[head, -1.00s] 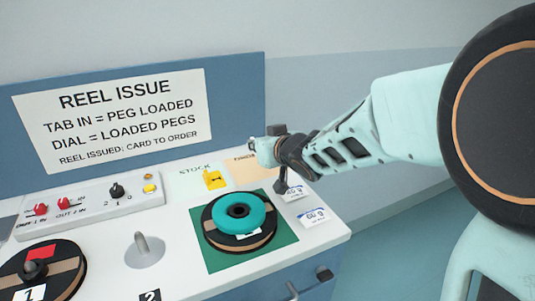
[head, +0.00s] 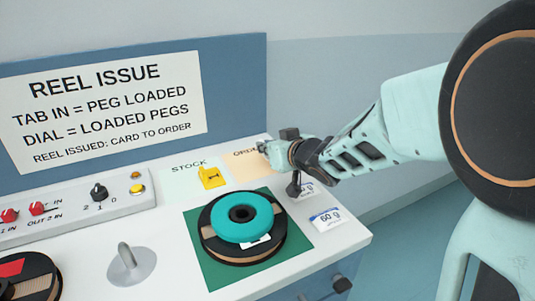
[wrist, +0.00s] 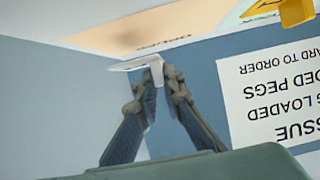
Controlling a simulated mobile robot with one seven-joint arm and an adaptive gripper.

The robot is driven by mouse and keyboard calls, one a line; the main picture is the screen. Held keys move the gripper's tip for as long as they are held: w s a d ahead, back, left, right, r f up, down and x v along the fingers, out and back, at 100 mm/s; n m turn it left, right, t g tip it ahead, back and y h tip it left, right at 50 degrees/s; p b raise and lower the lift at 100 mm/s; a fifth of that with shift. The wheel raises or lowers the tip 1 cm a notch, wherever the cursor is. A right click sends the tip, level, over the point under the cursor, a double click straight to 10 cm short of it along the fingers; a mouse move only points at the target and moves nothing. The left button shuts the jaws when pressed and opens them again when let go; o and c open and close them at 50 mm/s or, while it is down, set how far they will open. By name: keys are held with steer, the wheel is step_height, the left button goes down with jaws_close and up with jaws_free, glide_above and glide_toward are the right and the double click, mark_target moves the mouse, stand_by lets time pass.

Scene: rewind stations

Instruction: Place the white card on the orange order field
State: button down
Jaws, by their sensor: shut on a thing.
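The white card (wrist: 132,64) is pinched between the fingertips of my gripper (wrist: 161,78) in the wrist view. It is seen nearly edge-on, and a narrow white part of it runs down between the fingers. The orange order field (head: 248,171) is a pale orange patch on the back right of the white counter. My gripper in the head view (head: 266,149) is over its back edge, and hides part of it. In the wrist view the order field (wrist: 150,30) lies beyond the card, with a soft shadow on it. The card appears to be above the field, with no clear contact.
A yellow tag (head: 211,177) stands on the pale stock field left of the order field. A teal ring (head: 242,217) sits on a black reel on the green mat (head: 213,273). A "60 g" label (head: 326,219) lies at the right. The blue backboard carries a sign (head: 100,110).

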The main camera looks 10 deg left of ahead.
mark_target(266, 155)
steer(key=shift+f+b, duration=0.8)
steer(key=shift+f, duration=0.7)
steer(key=shift+f, duration=0.15)
steer(key=c, duration=2.1)
jaws_free()
steer(key=shift+r, duration=0.3)
steer(key=p+v, duration=0.6)
steer(key=v, duration=0.4)
steer(key=shift+s+d+r, duration=0.1)
steer(key=shift+s+r, duration=0.05)
steer(key=shift+r, duration=0.05)
steer(key=shift+s+d+r+p, duration=0.1)
steer(key=shift+s+d+p, duration=0.25)
steer(key=shift+s, duration=0.25)
steer(key=shift+w+d, duration=0.1)
